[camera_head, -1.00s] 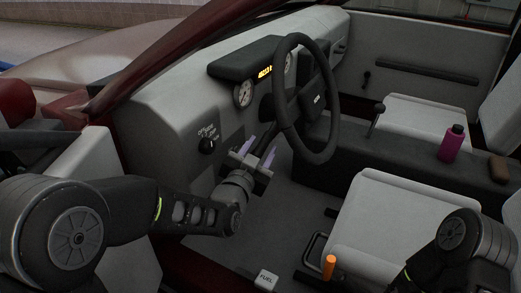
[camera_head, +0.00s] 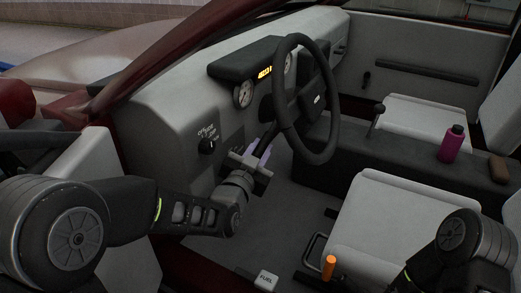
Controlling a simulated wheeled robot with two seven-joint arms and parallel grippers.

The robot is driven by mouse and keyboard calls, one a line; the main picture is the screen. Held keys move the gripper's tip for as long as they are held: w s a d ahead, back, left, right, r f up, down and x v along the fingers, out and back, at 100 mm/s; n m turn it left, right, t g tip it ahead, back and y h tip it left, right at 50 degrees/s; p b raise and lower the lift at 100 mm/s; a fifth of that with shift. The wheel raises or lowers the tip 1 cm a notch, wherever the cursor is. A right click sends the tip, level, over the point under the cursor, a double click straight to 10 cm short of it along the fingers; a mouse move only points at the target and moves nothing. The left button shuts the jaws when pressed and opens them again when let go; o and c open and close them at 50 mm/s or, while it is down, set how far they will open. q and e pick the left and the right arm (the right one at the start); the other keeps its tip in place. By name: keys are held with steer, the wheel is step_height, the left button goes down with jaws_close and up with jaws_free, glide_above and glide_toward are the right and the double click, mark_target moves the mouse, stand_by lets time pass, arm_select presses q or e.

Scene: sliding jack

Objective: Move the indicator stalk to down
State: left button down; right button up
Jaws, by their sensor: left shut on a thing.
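The dark indicator stalk (camera_head: 271,131) comes off the column behind the steering wheel (camera_head: 309,100), on the wheel's near left side. My left gripper (camera_head: 259,147) is at the stalk's outer end, left of and below the wheel rim. Its pale purple fingers are shut on the stalk, and they hide its tip. My right arm shows at the bottom right, but its gripper is out of view.
The instrument hood (camera_head: 245,62) is above. Seats, a magenta bottle (camera_head: 451,144), an orange-topped lever (camera_head: 329,266) and a fuel lever (camera_head: 266,281) are to the right and below.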

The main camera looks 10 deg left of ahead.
stand_by(0.7)
arm_select(q)
steer(key=r+p, duration=0.1)
steer(key=a+r+g+p, duration=0.1)
steer(key=p, duration=0.1)
steer(key=shift+r+m+p, duration=0.3)
steer(key=shift+f+h, duration=0.2)
steer(key=shift+h, duration=0.1)
steer(key=c, duration=1.2)
jaws_free()
steer(key=v, duration=0.7)
steer(key=shift+s+r+p, duration=0.2)
steer(key=shift+s+p, duration=0.15)
steer(key=shift+p, duration=0.05)
steer(key=shift+a, duration=0.15)
steer(key=shift+c, duration=0.5)
